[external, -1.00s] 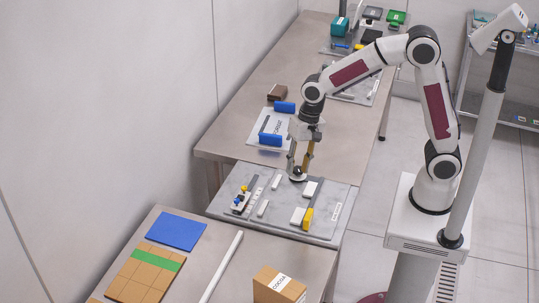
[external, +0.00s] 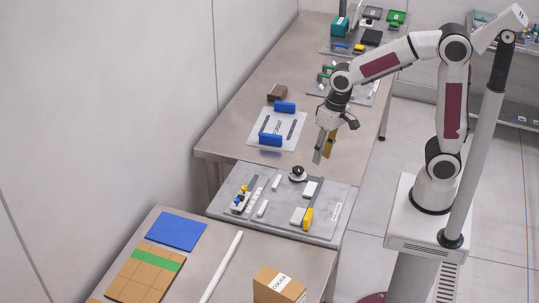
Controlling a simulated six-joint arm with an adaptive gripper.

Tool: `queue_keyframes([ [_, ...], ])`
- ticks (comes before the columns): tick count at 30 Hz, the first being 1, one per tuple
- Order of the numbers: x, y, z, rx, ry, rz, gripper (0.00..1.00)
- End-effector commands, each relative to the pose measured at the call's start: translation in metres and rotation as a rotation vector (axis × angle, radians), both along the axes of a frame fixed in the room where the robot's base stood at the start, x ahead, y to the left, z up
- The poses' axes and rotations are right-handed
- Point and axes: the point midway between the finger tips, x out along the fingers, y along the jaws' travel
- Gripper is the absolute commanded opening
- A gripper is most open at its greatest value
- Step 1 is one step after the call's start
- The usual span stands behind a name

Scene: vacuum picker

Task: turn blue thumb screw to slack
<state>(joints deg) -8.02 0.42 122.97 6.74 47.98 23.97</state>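A small blue part (external: 239,200), which looks like the blue thumb screw, sits on a white block at the left of the grey board (external: 285,228). A yellow knob (external: 244,188) stands just behind it. The blue part is too small to tell how far it is turned. My gripper (external: 323,158) hangs above the back right of the board, well to the right of the blue part and apart from it. Nothing shows between its fingers, but their gap is unclear from this angle.
A round black-and-white part (external: 298,174) sits at the board's back edge. White blocks (external: 311,188) and a yellow part (external: 308,218) stand on the right half. A cardboard box (external: 280,286) and a blue sheet (external: 176,231) lie on the front table.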

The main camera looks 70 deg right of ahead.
Motion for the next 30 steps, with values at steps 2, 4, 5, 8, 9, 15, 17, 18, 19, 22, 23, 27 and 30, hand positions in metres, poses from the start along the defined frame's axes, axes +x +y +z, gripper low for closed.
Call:
queue_keyframes([
  [2, -0.002, -0.001, 0.0, -0.002, -0.001, 0.007, 0.3],
  [4, -0.002, -0.001, 0.001, -0.003, -0.002, 0.011, 0.3],
  [5, -0.002, -0.001, 0.001, -0.003, -0.002, 0.012, 0.3],
  [8, -0.002, -0.001, 0.001, -0.004, -0.002, 0.011, 0.3],
  [9, -0.002, -0.001, 0.001, -0.003, -0.002, 0.012, 0.3],
  [15, -0.002, 0.0, 0.001, -0.003, -0.002, 0.014, 0.3],
  [17, -0.003, 0.002, -0.001, -0.003, 0.002, 0.02, 0.3],
  [18, -0.004, 0.004, -0.002, -0.004, 0.007, 0.026, 0.3],
  [19, -0.004, 0.006, -0.005, -0.005, 0.013, 0.03, 0.3],
  [22, -0.005, 0.015, -0.014, -0.009, 0.037, 0.053, 0.3],
  [23, -0.004, 0.017, -0.017, -0.011, 0.042, 0.06, 0.3],
  [27, 0.006, 0.033, -0.031, -0.032, 0.066, 0.114, 0.3],
  [30, 0.02, 0.044, -0.041, -0.057, 0.067, 0.157, 0.3],
])
